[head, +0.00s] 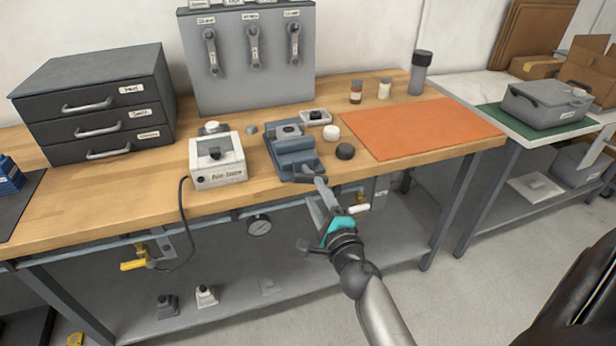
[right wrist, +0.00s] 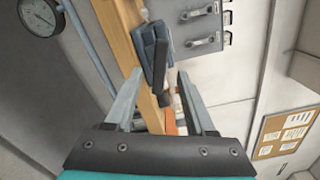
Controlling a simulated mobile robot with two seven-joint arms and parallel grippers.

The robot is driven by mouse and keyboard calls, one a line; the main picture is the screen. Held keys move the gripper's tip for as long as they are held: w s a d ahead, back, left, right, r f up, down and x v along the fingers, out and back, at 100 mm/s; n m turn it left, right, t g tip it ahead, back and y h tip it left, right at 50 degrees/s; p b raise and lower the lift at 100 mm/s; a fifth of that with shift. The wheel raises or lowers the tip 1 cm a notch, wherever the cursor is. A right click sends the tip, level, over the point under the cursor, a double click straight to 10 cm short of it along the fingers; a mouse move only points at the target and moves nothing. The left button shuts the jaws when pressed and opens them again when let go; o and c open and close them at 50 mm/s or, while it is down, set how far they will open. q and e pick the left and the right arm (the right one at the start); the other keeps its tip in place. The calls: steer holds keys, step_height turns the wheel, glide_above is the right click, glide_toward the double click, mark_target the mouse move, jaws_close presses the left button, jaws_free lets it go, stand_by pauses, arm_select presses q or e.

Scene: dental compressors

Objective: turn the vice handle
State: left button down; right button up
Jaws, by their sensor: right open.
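The blue-grey vice (head: 286,150) stands at the front edge of the wooden workbench, and it also shows in the right wrist view (right wrist: 149,42). Its dark handle (right wrist: 161,62) appears in the right wrist view as a bar between the fingertips in the picture; contact cannot be told. My right gripper (head: 316,191) is just in front of the vice at the bench edge, its fingers pointing toward it. In the right wrist view the gripper (right wrist: 159,74) is open, its fingers well apart and nothing held. In the head view the fingers partly cover the handle area. My left gripper is not in view.
A white box (head: 218,174) with a cable stands left of the vice. A black round piece (head: 345,151) and a white one (head: 331,132) lie to its right. An orange mat (head: 420,128) is bare. A gauge (head: 259,226) hangs under the bench front.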

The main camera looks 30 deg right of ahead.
mark_target(309, 182)
steer(key=shift+x, duration=3.1)
jaws_close()
